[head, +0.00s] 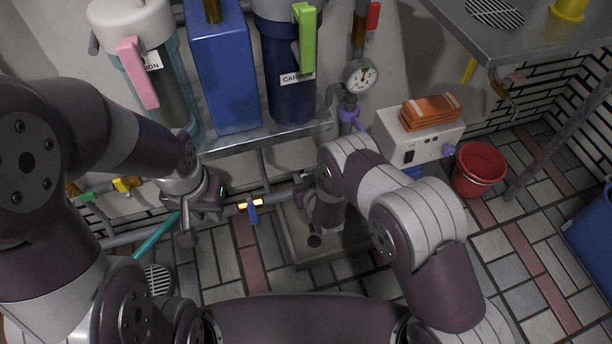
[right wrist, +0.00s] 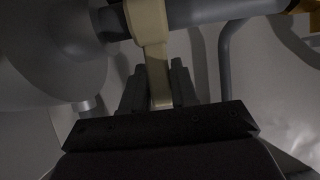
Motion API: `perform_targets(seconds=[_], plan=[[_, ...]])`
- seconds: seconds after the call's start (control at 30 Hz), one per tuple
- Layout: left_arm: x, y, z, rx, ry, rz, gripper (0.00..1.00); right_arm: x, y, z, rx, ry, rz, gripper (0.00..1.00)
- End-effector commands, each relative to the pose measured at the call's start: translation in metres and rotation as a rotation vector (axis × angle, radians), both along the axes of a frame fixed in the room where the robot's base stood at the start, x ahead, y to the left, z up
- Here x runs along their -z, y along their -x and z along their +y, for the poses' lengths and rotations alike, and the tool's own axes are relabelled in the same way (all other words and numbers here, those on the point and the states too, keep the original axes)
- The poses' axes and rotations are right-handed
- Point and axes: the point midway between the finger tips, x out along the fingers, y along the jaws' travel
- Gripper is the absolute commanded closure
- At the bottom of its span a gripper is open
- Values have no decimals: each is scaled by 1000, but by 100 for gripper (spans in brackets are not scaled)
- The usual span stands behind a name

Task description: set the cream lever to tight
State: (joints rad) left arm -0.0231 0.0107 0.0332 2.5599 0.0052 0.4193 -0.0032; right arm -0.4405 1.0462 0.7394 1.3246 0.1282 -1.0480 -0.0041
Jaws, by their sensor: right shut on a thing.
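The cream lever (right wrist: 157,55) shows in the right wrist view, hanging from a grey pipe (right wrist: 200,17). Its lower end sits between the two dark fingers of my right gripper (right wrist: 159,88), which is shut on it. In the head view my right arm covers the lever, and little of the right gripper can be made out. My left gripper (head: 200,206) is at the left in the head view, near the low pipe and well away from the cream lever. I cannot make out whether its fingers are open or shut. No tight marking is readable.
A blue-handled valve (head: 252,212) sits on the low pipe between my grippers. Above are filter housings with a pink handle (head: 138,72) and a green handle (head: 305,38), and a gauge (head: 361,76). A white box (head: 418,138) and red bucket (head: 478,168) stand right.

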Motion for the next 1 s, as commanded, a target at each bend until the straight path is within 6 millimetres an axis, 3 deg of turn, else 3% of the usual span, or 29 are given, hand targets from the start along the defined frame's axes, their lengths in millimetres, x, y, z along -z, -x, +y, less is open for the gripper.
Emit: perform_targets(seconds=[0.1,0.5,1.0], plan=[[-13,0,0,0,0,0,77,-6,-7,2,0,28,87,100],[-23,0,0,0,0,0,77,1,-20,7,0,104,320,100],[-24,0,0,0,0,0,77,4,-23,7,0,127,392,100]])
